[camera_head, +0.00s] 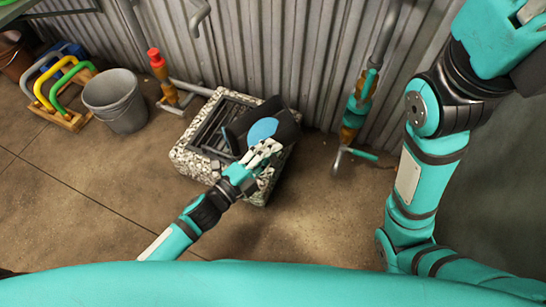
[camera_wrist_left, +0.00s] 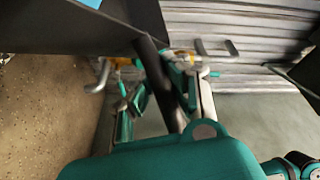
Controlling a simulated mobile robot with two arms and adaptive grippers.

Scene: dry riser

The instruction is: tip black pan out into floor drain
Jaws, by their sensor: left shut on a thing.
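The black pan (camera_head: 284,123) is over the right part of the floor drain, with a light-blue patch (camera_head: 262,130) showing inside it. It looks tilted, though its exact angle is hard to tell. The floor drain has a speckled stone rim (camera_head: 188,160) around a dark metal grate (camera_head: 208,124). My left gripper (camera_head: 262,156) is shut on the pan at its near side. In the left wrist view the pan's dark wall (camera_wrist_left: 70,28) fills the upper left and a dark handle (camera_wrist_left: 158,70) runs down from it. My right gripper is not in view.
A grey bucket (camera_head: 115,100) and a rack of coloured loops (camera_head: 62,88) stand at left. A red-topped pipe (camera_head: 158,70) rises behind the drain, and a valved pipe (camera_head: 355,110) stands to its right. A corrugated wall (camera_head: 285,50) closes the back. The near left floor is clear.

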